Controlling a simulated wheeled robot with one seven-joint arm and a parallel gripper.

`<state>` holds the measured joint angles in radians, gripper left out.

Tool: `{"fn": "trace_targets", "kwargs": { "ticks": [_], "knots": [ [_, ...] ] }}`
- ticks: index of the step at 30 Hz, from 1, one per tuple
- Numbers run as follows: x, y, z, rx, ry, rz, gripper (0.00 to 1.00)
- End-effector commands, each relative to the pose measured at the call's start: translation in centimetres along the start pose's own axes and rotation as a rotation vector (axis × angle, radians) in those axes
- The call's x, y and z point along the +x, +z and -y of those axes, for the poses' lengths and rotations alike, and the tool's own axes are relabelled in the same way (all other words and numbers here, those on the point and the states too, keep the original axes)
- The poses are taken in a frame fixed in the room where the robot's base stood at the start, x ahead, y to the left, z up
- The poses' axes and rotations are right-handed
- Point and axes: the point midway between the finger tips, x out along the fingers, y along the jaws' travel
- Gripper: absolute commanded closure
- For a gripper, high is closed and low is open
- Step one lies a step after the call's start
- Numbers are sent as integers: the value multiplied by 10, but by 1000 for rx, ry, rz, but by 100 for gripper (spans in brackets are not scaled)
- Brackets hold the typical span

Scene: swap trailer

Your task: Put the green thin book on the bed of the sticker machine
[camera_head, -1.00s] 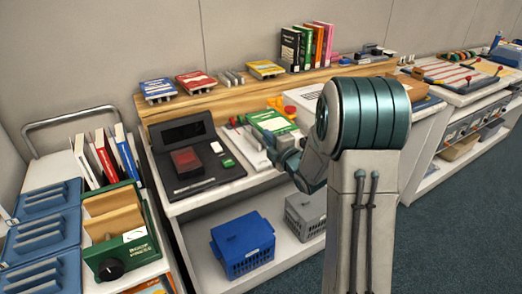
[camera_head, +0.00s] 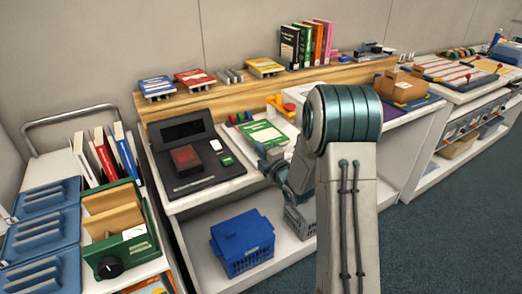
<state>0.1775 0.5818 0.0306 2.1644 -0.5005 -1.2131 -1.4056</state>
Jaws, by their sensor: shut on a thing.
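The thin green book (camera_head: 263,133), with a white patch on its cover, is at the far end of my gripper (camera_head: 268,157), over the middle bench. My gripper is shut on the book's near edge; the fingertips are small and partly hidden by the wrist. The book looks roughly flat, but I cannot tell its height above the bench. The black machine (camera_head: 216,172) left of it, with a dark screen, a red pad and a small green label, looks like the sticker machine. The book is to the right of this machine.
A wooden ledge (camera_head: 225,98) with books runs behind the bench. A blue basket (camera_head: 242,242) sits on the lower shelf. A green book press (camera_head: 122,245) stands at the left. A brown box (camera_head: 400,82) is on the right. Small coloured items (camera_head: 241,117) lie behind the book.

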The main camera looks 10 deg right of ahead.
Motion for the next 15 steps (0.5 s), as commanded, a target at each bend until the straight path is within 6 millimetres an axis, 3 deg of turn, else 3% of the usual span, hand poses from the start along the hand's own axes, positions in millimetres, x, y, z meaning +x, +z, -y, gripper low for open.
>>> {"fn": "trace_targets", "kwargs": {
  "ticks": [1, 4, 15],
  "knots": [
    [0, 0, 2, -1, 2, 0, 100],
    [0, 0, 1, 0, 0, 0, 68],
    [0, 0, -2, 0, 0, 0, 68]
  ]
}}
